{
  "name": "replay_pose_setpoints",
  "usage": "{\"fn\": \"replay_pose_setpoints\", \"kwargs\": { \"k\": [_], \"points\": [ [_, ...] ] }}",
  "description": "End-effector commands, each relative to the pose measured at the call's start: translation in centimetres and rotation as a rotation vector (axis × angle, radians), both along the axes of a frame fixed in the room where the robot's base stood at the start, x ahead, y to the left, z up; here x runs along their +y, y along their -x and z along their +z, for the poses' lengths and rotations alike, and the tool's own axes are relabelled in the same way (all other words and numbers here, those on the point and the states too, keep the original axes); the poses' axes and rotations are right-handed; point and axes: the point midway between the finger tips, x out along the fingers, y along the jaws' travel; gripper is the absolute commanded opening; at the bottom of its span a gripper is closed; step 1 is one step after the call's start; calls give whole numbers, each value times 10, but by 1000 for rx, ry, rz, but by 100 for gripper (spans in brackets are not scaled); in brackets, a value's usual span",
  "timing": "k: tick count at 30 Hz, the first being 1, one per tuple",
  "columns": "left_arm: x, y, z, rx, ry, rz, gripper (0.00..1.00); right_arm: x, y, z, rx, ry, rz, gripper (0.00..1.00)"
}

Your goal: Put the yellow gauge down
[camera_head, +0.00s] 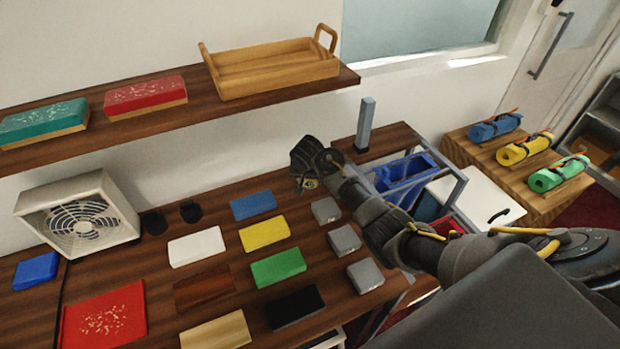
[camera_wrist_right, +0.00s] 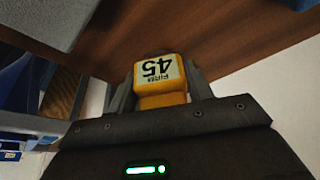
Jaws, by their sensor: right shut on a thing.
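The yellow gauge (camera_wrist_right: 161,98) has a white label reading "FIRM 45", which appears upside down in the right wrist view. My right gripper (camera_wrist_right: 160,92) is shut on it, with a finger on each side. In the head view my right gripper (camera_head: 306,184) is over the back part of the dark wood counter (camera_head: 215,285), and only a small yellow bit of the gauge (camera_head: 311,184) shows there. The gauge's lower end is hidden by the gripper in the wrist view. My left gripper is not in view.
A yellow swatch (camera_head: 264,233), a blue swatch (camera_head: 253,204) and several other coloured blocks lie in rows on the counter. Grey blocks (camera_head: 326,210) stand at their right. A grey post (camera_head: 365,125) rises behind. A fan (camera_head: 79,217) is at left; a shelf (camera_head: 180,107) hangs above.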

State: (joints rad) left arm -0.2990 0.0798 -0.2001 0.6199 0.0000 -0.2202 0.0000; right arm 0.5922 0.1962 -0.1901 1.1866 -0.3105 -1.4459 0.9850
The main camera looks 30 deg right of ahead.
Motion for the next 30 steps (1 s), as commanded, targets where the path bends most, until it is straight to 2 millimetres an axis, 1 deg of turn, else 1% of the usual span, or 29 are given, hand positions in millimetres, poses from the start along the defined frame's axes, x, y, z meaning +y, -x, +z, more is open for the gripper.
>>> {"fn": "replay_pose_setpoints", "kwargs": {
  "k": [6, 7, 11, 19, 23, 26, 30],
  "points": [
    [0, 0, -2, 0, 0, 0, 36, 0, 0, -6, -1, -1, -1, 32],
    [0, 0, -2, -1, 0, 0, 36, 0, 0, -5, 0, 0, -1, 55],
    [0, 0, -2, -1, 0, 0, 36, 0, 0, -5, 0, 0, 0, 72],
    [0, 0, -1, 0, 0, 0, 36, 0, 0, -4, 0, 0, 0, 72],
    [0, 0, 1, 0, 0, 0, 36, 1, 0, 3, -1, 0, 1, 72],
    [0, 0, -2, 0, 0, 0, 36, 4, 4, 15, -4, -2, 2, 72],
    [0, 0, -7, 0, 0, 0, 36, 11, 13, 42, -5, -3, 1, 72]
  ]
}}
